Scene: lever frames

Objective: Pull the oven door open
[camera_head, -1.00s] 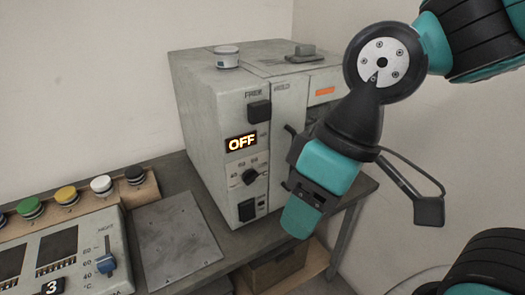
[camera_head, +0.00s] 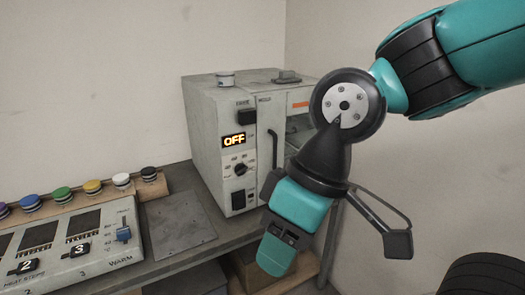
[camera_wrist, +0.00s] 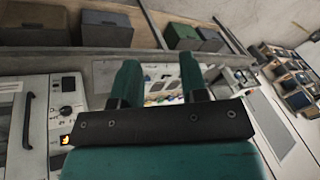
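The oven (camera_head: 212,140) is a pale grey box on the bench, with a lit OFF display (camera_head: 235,142) and a dark knob on its front. Its door (camera_head: 298,130) is at the right of the front, partly hidden behind my arm. The dark upright door handle (camera_head: 274,148) shows; its lower end is near my wrist in the picture. The handle also shows at the left of the wrist view (camera_wrist: 28,120). My gripper (camera_head: 278,243) is in front of the oven, below the handle in the picture. In the wrist view its two teal fingers (camera_wrist: 160,80) are apart with nothing between them.
A bare metal plate (camera_head: 178,224) lies before the oven. Boxes (camera_head: 262,268) sit below the bench.

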